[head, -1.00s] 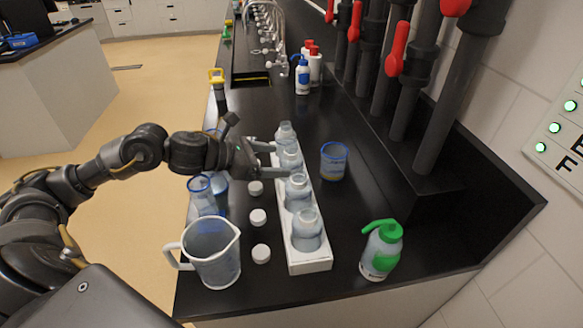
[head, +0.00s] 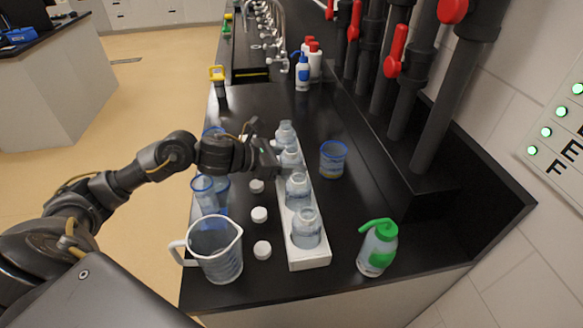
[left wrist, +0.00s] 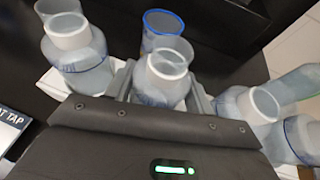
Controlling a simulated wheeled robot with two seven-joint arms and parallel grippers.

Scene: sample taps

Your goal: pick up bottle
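Several clear bottles stand upright in a row in a long white rack (head: 309,262) on the black bench. My left gripper (head: 276,158) is at the second bottle from the back (head: 291,157), reaching in from the left. In the left wrist view that bottle (left wrist: 166,78) stands between the two fingers (left wrist: 162,88), close to both; whether they press on it I cannot tell. The back bottle (head: 285,133) and the two front bottles (head: 298,190) (head: 306,228) stand clear of the gripper. My right gripper is not in view.
Three white caps (head: 259,214) lie left of the rack. A jug (head: 217,250) and blue-rimmed glassware (head: 205,192) stand near the left edge. Pipes with red handles (head: 396,50) rise behind.

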